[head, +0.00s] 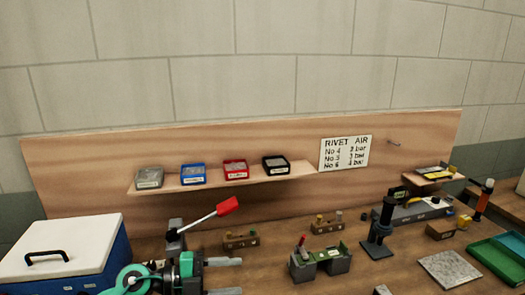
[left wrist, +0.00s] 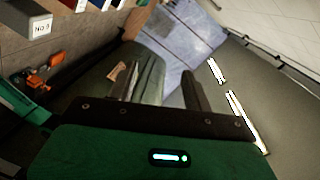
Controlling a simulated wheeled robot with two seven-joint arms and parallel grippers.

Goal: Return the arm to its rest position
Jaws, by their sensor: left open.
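My left gripper (head: 236,277) is at the bottom of the head view, left of centre, with its two grey fingers pointing right. The fingers are apart with nothing between them. In the left wrist view the left gripper (left wrist: 168,88) shows its green body and two dark fingers spread over the floor and a blue-grey surface. My right arm and gripper are not in view.
A red-handled lever (head: 203,217) stands just behind my left gripper. A blue cooler (head: 62,255) is to its left, a green-and-grey block fixture (head: 319,262) to its right. A shelf (head: 222,180) with several small bins is on the backboard. A black stand (head: 379,232) is farther right.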

